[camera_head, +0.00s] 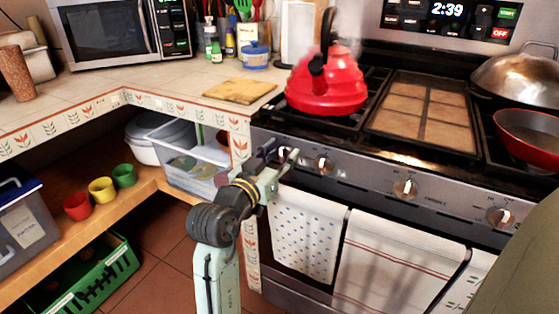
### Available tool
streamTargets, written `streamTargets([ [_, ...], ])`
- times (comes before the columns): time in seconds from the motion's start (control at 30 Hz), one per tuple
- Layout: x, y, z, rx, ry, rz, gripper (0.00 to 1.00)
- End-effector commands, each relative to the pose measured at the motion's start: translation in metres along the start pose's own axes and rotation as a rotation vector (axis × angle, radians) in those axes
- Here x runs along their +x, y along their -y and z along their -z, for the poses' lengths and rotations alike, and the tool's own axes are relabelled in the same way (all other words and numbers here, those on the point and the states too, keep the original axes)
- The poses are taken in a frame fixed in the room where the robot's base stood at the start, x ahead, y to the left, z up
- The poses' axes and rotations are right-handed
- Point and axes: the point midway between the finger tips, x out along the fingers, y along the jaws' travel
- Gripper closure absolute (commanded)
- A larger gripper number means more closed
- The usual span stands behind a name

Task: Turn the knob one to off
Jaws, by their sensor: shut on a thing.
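The stove's front panel (360,178) carries a row of knobs with white faces. My gripper (285,157) is at the far left end of this row, with its fingers shut on the leftmost knob. The fingers hide most of that knob, so its pointer direction cannot be read. A second knob (323,164) is just to the right of the gripper, apart from it. Further right are a middle knob (405,188) and a right knob (500,216).
A red kettle (326,82) stands on the left burner, above the gripper. Towels (305,232) hang below the panel. A griddle (420,108) and a red pan (530,135) are on the stove. A counter with a cutting board (239,90) is left.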

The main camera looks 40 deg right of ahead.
Motion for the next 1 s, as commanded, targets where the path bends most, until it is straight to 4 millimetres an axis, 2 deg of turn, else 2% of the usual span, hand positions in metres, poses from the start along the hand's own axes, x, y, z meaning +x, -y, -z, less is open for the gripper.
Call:
streamTargets([
  [0.63,0.0,-0.0012,-0.0007,0.052,0.003,-0.002,0.89],
  [0.67,0.0,-0.0012,-0.0007,0.052,0.003,-0.002,0.6],
  [0.87,0.0,-0.001,-0.0004,0.051,0.002,-0.001,0.46],
  [1.0,0.0,-0.0008,-0.0003,0.051,0.001,-0.001,0.45],
])
